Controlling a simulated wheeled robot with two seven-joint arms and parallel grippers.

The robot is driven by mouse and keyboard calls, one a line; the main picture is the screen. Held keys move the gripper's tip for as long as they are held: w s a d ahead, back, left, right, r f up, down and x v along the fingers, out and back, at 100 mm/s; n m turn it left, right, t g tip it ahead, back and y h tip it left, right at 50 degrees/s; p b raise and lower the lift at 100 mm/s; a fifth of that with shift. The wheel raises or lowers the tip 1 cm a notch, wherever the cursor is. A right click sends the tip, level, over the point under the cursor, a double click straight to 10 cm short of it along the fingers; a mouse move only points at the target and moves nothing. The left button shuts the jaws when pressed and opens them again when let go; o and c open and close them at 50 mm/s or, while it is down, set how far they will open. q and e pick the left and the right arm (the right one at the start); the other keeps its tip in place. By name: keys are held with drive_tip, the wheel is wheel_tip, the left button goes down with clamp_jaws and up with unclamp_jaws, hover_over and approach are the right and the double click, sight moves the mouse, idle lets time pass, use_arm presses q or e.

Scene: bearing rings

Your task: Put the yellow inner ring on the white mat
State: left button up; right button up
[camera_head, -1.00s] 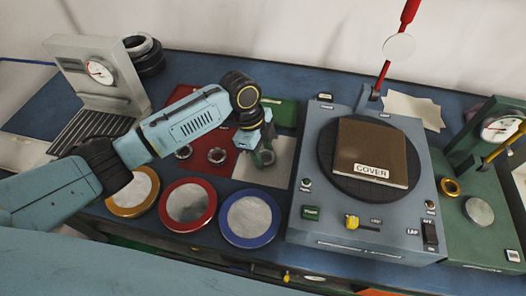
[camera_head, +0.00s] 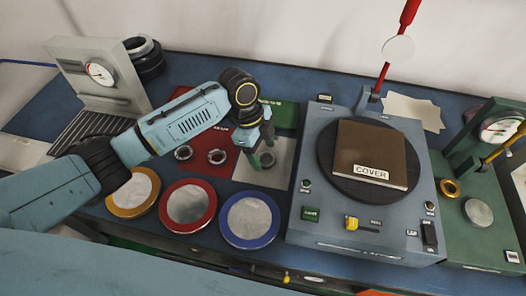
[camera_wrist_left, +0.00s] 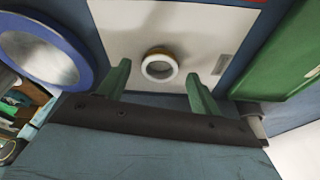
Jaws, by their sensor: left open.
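A small ring (camera_head: 267,159) lies on the white mat (camera_head: 279,177). In the left wrist view this ring (camera_wrist_left: 160,67) has a pale face and a yellow-tan outer edge, and it lies flat on the white mat (camera_wrist_left: 125,28). My left gripper (camera_head: 262,152) is open above it. In the left wrist view the green fingers stand apart on either side of the ring, with gaps to both. A finger partly covers the ring in the head view. Another ring, gold-yellow (camera_head: 450,187), sits on the green gauge stand at the right. My right gripper is out of view.
Two metal rings (camera_head: 217,156) lie on the red mat (camera_head: 206,107) left of the white one. Gold, red (camera_head: 163,220) and blue (camera_head: 223,226) rimmed dishes stand in front. The lapping machine (camera_head: 300,215) with its brown cover stands close on the right.

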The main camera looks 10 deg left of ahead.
use_arm(q)
drive_tip(key=p+v, duration=0.1)
drive_tip(key=v, duration=1)
drive_tip(key=shift+p, duration=0.3)
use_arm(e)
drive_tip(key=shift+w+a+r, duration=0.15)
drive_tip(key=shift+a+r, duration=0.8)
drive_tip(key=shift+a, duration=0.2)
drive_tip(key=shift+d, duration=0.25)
use_arm(q)
drive_tip(key=shift+s+f, duration=0.1)
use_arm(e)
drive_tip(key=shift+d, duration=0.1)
